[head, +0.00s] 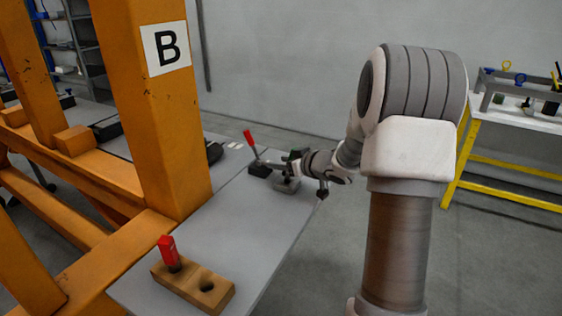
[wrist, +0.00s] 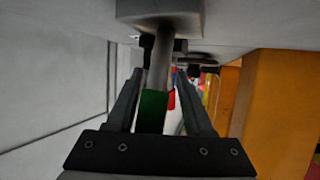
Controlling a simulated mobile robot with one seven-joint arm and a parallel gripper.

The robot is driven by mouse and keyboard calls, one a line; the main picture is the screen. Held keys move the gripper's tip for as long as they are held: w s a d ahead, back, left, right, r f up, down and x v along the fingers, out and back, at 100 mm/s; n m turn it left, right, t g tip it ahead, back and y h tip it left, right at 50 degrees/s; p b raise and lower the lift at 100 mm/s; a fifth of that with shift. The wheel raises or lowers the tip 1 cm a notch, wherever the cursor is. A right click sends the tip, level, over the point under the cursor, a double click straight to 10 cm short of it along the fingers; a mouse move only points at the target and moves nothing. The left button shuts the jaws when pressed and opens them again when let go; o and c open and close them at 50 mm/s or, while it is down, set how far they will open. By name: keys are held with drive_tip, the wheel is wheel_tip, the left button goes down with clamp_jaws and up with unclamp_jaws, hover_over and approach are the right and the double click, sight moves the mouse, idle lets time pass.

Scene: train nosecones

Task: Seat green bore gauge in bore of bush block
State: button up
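The green bore gauge shows in the wrist view as a green handle (wrist: 152,110) with a grey shaft. The shaft's far end meets a grey block (wrist: 160,10), apparently the bush block. Whether the end is inside the bore or only against the block is hidden. In the head view, my gripper (head: 292,163) is at the table's far right edge, at the grey block (head: 286,185), with a bit of green (head: 295,155) showing.
A red-handled gauge (head: 250,143) stands on a dark base (head: 259,169) just left of my gripper. A wooden block (head: 195,289) with a red gauge (head: 169,253) and an empty hole is at the near end. An orange post (head: 155,110) borders the table (head: 235,220), whose middle is clear.

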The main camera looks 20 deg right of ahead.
drive_tip(key=shift+r, duration=0.25)
drive_tip(key=shift+r, duration=0.1)
